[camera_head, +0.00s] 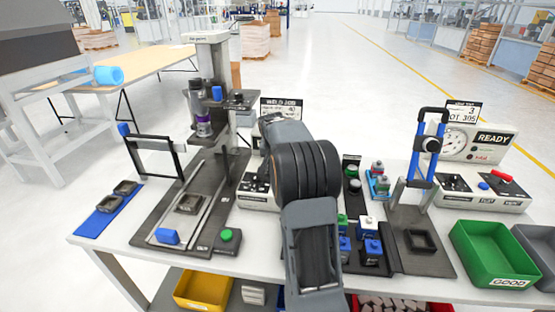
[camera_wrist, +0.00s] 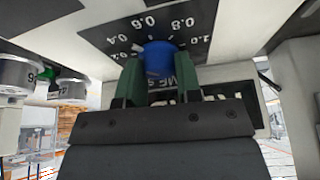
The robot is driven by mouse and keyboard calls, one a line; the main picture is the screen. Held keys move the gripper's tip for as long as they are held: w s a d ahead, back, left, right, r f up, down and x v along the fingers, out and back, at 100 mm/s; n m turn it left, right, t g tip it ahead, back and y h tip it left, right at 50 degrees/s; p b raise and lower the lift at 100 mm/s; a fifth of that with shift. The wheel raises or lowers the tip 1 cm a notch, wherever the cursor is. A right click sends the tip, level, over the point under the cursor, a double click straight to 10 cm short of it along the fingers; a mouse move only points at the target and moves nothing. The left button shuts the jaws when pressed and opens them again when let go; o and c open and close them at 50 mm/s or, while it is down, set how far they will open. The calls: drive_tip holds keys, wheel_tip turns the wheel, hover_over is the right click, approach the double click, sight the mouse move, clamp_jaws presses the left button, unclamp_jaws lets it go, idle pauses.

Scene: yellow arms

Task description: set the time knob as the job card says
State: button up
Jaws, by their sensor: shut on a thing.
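The blue time knob (camera_wrist: 158,62) sits on a dark dial panel (camera_wrist: 110,22) in the wrist view. White numbers from 0.2 to 1.0 fan around it. My gripper (camera_wrist: 159,72) has its two green fingers on either side of the knob and is shut on it. I cannot make out clearly which number the knob points to. The job card (camera_head: 283,106) stands behind the table's middle in the head view, headed "WELD JOB". A 40 shows on it, but my arm hides its lower part and the rest is too small to read. My arm also hides the knob there.
In the wrist view, a pale round knob (camera_wrist: 70,90) and a green part (camera_wrist: 70,73) lie to the left. In the head view, a press stand (camera_head: 212,80) is left of my arm; blocks (camera_head: 372,250) and a green bin (camera_head: 490,252) are right.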

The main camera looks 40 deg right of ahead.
drive_tip(key=m+g+h, duration=0.1)
drive_tip(key=m, duration=0.3)
drive_tip(key=shift+w, duration=0.1)
drive_tip(key=shift+r+m+g, duration=0.1)
drive_tip(key=shift+m+g, duration=0.6)
drive_tip(key=shift+m, duration=0.9)
drive_tip(key=o, duration=0.9)
drive_tip(key=shift+o, duration=0.2)
drive_tip(key=v, duration=1.3)
drive_tip(key=shift+a+r+p, duration=0.15)
drive_tip(key=shift+r+p, duration=0.2)
drive_tip(key=shift+w, duration=0.15)
